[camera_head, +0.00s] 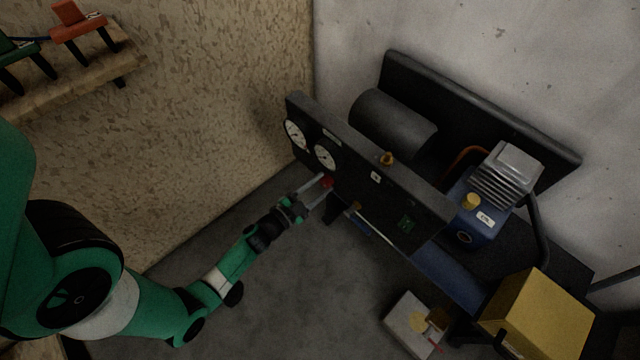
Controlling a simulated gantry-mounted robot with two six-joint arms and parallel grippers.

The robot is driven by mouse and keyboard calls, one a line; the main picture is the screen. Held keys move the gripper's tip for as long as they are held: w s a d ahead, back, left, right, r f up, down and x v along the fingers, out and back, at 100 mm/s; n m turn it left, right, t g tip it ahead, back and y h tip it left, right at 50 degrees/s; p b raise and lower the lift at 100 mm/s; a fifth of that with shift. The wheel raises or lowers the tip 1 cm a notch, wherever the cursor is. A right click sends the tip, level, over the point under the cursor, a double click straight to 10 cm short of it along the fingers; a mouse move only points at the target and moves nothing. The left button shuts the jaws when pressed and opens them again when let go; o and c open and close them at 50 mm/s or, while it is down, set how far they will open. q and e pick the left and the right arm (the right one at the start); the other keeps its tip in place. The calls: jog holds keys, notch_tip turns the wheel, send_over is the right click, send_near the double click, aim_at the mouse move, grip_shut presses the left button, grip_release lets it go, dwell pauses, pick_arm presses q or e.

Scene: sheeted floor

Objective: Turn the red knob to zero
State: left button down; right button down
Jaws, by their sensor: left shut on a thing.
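The red knob (328,182) sits low on the front of a dark panel (385,185), below two round white gauges. My left gripper (322,188) reaches it from the lower left, with its two fingers on either side of the knob and shut on it. The fingers partly hide the knob, and its pointer or any scale marking is too small to read. The gauges (325,157) show thin needles that I cannot read. My right gripper is not in view.
Behind the panel are a dark cylinder (392,124) and a blue motor unit (480,212). A yellow box (537,318) stands at the lower right. A pale box (412,324) lies on the floor. A wooden shelf (75,75) hangs at upper left. The floor below the panel is partly clear.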

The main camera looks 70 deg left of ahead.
pick_arm(q)
jog(key=n+p, duration=0.2)
jog(key=n, duration=0.2)
jog(key=shift+r+p, duration=0.2)
jog(key=shift+p, duration=0.2)
jog(key=n+p, duration=0.2)
jog(key=n, duration=0.1)
jog(key=shift+f+n, duration=0.1)
jog(key=shift+n, duration=0.3)
jog(key=n+p, duration=0.1)
jog(key=n, duration=0.2)
jog(key=shift+n, duration=0.3)
jog(key=shift+f+n+p, duration=0.1)
jog(key=shift+n+p, duration=0.4)
jog(key=shift+n, duration=1.5)
jog(key=shift+c, duration=1.9)
grip_release()
